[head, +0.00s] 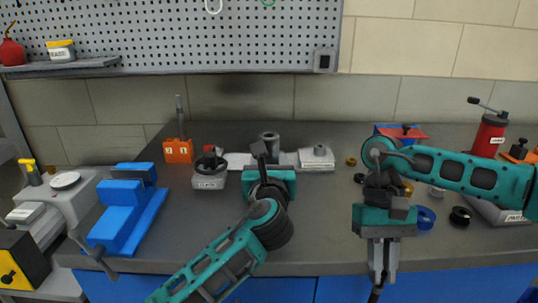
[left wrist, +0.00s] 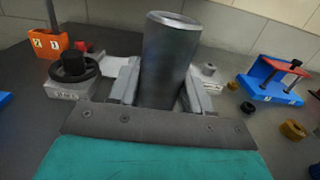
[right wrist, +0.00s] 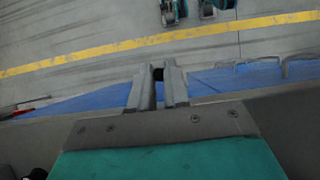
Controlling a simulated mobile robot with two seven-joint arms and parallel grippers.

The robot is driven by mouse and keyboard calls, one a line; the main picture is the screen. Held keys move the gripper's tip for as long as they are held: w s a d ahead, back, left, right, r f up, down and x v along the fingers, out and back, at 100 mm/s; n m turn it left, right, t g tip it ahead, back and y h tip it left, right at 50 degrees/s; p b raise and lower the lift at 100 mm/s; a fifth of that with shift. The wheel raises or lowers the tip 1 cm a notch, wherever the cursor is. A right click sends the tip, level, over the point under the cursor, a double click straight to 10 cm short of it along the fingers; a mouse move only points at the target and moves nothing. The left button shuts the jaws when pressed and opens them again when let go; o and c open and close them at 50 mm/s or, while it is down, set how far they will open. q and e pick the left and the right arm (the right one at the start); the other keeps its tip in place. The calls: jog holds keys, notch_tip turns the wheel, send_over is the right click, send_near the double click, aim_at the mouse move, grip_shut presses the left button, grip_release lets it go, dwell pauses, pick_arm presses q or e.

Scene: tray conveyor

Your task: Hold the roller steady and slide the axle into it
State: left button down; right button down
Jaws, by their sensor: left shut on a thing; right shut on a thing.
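The roller (head: 269,137) is a dark grey, upright cylinder with a lighter top rim. My left gripper (head: 263,158) is shut on it above the bench; in the left wrist view the roller (left wrist: 168,60) stands between the two fingers. Whether its base touches the bench is hidden. My right gripper (head: 380,272) is shut and points down at the bench's front edge, well right of the roller. A small dark piece, apparently the axle (right wrist: 158,74), shows between its fingertips; most of it is hidden. A grey rod (head: 180,110) stands in an orange numbered block (head: 178,151).
A white block (head: 317,159) is behind the left gripper. The front middle bench is clear.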

pick_arm(q)
jog(key=shift+f, duration=0.25)
pick_arm(e)
jog(key=shift+f, duration=0.1)
pick_arm(q)
jog(key=shift+f, duration=0.25)
pick_arm(e)
jog(key=shift+f, duration=0.1)
pick_arm(q)
jog(key=shift+f, duration=0.15)
jog(key=c, duration=0.7)
grip_release()
jog(key=shift+o, duration=0.2)
jog(key=shift+c, duration=0.2)
grip_shut()
